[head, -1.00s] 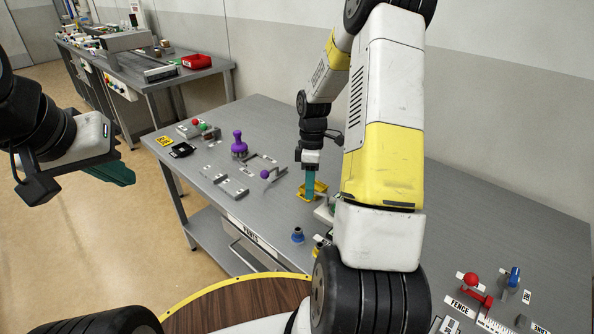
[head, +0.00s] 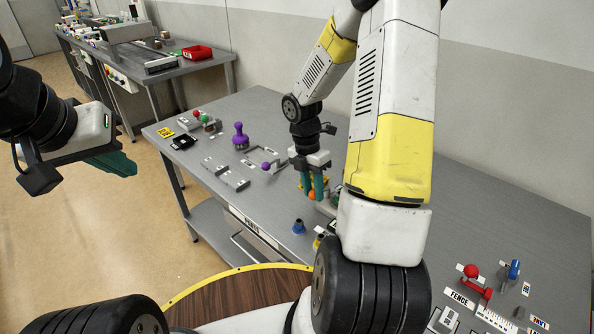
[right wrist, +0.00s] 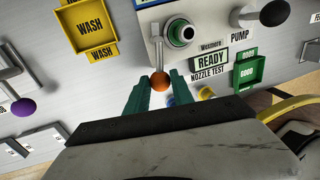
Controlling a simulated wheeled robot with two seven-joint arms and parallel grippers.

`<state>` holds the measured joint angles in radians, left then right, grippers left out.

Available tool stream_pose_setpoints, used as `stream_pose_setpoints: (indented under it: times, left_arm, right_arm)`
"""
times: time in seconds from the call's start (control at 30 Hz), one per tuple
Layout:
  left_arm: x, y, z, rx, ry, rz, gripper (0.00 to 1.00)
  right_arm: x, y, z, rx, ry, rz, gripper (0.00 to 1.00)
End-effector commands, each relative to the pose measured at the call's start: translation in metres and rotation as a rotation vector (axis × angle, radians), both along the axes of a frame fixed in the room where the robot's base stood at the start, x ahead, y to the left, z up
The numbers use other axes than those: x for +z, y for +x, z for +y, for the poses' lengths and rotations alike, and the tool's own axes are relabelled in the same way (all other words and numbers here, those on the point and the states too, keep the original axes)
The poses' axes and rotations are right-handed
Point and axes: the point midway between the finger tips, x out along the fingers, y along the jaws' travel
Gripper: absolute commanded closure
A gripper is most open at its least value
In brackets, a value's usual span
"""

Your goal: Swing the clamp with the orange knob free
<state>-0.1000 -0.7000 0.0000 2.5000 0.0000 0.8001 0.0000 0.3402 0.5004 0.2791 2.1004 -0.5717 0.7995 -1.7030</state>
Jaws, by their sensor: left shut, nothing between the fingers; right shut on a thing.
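The orange knob (right wrist: 159,82) of the clamp sits between the teal fingertips of my right gripper (right wrist: 160,88), which is shut on it. It also shows in the head view (head: 312,196), low between the fingers. In the right wrist view the clamp's thin lever (right wrist: 156,50) runs up from the knob beside a round fitting with a green centre (right wrist: 181,33). My right arm hides most of that fixture in the head view. My left gripper (head: 118,164) is shut and empty, off the table at the left.
A yellow WASH tray (right wrist: 85,30) and a green GOOD tray (right wrist: 250,72) flank the fixture. A purple-knobbed lever (right wrist: 22,108) stands at the left. A red-knobbed clamp (head: 474,278) and a blue-knobbed one (head: 513,270) stand near the front right. The table's back right is clear.

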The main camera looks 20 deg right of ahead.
Motion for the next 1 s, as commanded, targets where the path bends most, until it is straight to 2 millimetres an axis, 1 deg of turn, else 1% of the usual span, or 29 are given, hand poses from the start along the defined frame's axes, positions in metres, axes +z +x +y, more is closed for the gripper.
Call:
stream_pose_setpoints:
  times: [0.2,0.4,0.97,1.0]
  left_arm:
    - [0.0,0.0,0.0,0.0,0.0,0.0,1.0]
    - [0.0,0.0,0.0,0.0,0.0,0.0,1.0]
    - [0.0,0.0,0.0,0.0,0.0,0.0,1.0]
    - [0.0,0.0,0.0,0.0,0.0,0.0,1.0]
  right_arm:
    - [0.0003,-0.0066,-0.0035,0.127,-0.001,-0.002,1.0]
    - [0.0002,-0.01,-0.005,0.198,-0.002,-0.001,1.0]
    - [0.0001,-0.0116,-0.006,0.23,-0.002,0.0,1.0]
    - [0.0001,-0.0116,-0.006,0.23,-0.002,0.0,0.7]
